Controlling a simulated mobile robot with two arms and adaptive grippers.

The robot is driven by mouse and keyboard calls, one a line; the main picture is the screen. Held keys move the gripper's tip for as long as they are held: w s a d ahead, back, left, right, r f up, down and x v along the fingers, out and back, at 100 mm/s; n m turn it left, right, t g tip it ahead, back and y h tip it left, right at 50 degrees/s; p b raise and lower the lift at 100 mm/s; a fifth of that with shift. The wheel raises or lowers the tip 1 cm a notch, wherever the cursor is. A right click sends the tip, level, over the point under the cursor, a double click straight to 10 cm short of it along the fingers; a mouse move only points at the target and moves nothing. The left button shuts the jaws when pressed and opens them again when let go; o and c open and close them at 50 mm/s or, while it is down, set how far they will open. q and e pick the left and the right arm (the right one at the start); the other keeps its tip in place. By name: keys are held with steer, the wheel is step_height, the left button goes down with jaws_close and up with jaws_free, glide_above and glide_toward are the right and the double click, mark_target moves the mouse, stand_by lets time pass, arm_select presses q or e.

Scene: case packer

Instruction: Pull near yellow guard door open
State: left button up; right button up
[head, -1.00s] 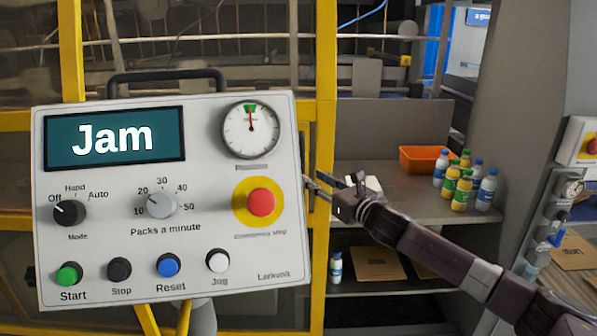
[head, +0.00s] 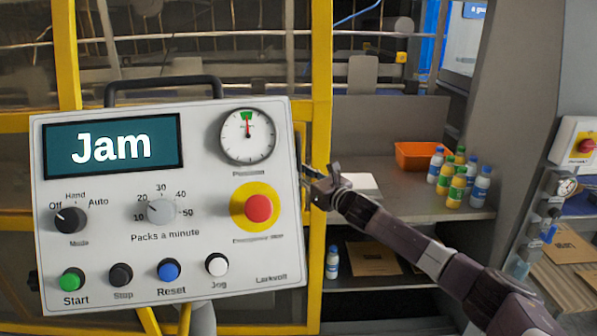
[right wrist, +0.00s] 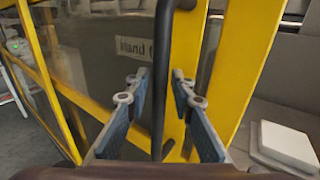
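The yellow guard door (head: 305,132) stands behind the control panel, mostly hidden by it in the head view. In the right wrist view its yellow frame (right wrist: 185,55) edges a dark see-through pane with a partly hidden label (right wrist: 133,47). A black upright bar handle (right wrist: 161,85) runs in front of the frame. My right gripper (head: 308,174) is beside the panel's right edge, at the door's edge. In the right wrist view my right gripper (right wrist: 158,76) is open, one finger on each side of the handle, with gaps visible. My left gripper is out of view.
The control panel (head: 110,240) reads "Jam" and fills the left front, close to my right gripper. Right of the door, a grey shelf (head: 400,205) holds an orange bin (head: 422,155), several bottles (head: 455,187) and a white block (right wrist: 288,142).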

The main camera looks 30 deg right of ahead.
jaws_close()
steer(key=w+a, duration=0.4)
steer(key=a, duration=0.5)
steer(key=shift+w+a+f+b, duration=0.15)
steer(key=shift+w+f+b, duration=0.1)
steer(key=shift+w+b, duration=0.15)
steer(key=shift+o, duration=1.8)
jaws_free()
steer(key=shift+s+d+r, duration=0.25)
steer(key=shift+s+d, duration=0.35)
steer(key=shift+d, duration=0.2)
steer(key=s+d, duration=0.1)
steer(key=s, duration=1)
steer(key=shift+s+d, duration=0.15)
steer(key=shift+s, duration=0.15)
